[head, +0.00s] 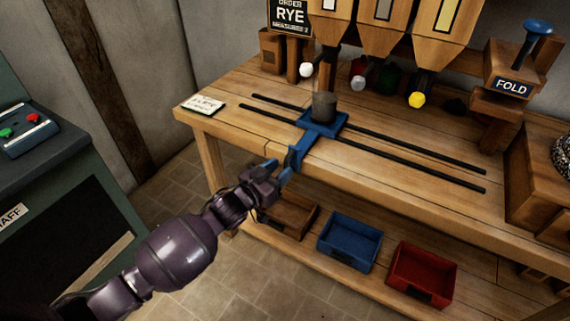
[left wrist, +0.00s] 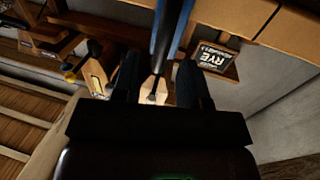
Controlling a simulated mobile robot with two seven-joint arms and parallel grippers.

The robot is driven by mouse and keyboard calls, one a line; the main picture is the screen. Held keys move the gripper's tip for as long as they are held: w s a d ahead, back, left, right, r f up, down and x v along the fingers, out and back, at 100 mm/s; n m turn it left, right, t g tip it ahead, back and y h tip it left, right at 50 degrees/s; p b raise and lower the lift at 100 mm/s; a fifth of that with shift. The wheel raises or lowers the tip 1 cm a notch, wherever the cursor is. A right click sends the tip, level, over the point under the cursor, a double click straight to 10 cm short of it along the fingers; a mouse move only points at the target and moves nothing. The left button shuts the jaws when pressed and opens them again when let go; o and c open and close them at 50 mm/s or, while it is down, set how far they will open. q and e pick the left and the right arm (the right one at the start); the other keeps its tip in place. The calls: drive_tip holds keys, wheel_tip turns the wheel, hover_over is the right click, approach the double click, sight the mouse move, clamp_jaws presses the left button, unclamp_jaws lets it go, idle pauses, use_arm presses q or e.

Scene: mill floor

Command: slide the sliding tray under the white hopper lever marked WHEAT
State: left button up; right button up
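The blue sliding tray (head: 338,121) sits on two dark rails on the bench, with a dark cup (head: 324,106) on it. Its blue handle (head: 297,155) sticks out over the bench's front edge. The white lever knob (head: 307,70) hangs behind and slightly left of the cup; its WHEAT mark is not visible. My left gripper (head: 278,171) is at the handle's near end, fingers apart. In the left wrist view, the dark fingers (left wrist: 157,82) stand apart with a blue bar (left wrist: 184,28) beyond; contact cannot be told. My right gripper is out of view.
Grey (head: 358,82) and yellow (head: 417,100) lever knobs hang further right. The rails (head: 420,173) run clear on both sides of the tray. A paper card (head: 203,104) lies at the bench's left end. Blue (head: 349,241) and red (head: 421,274) bins stand on the lower shelf.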

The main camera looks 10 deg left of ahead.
use_arm(q)
drive_tip(key=v, duration=0.7)
drive_tip(key=shift+s+a+p, duration=0.25)
drive_tip(key=shift+s+p, duration=0.05)
drive_tip(key=shift+s, duration=0.05)
drive_tip(key=s+a+f+n+g+y, duration=0.1)
drive_tip(key=s+a+f+y, duration=0.2)
drive_tip(key=s, duration=0.5)
drive_tip(key=s+a+f+n+g+y, duration=0.2)
drive_tip(key=s+a+f+y, duration=0.1)
drive_tip(key=s+f, duration=0.3)
drive_tip(key=s+a+f+n+g+y, duration=0.1)
drive_tip(key=s+a+f, duration=0.3)
drive_tip(key=s, duration=0.6)
drive_tip(key=shift+a+f+n+g+y, duration=0.25)
drive_tip(key=shift+n+g+y, duration=0.15)
drive_tip(key=shift+y, duration=0.5)
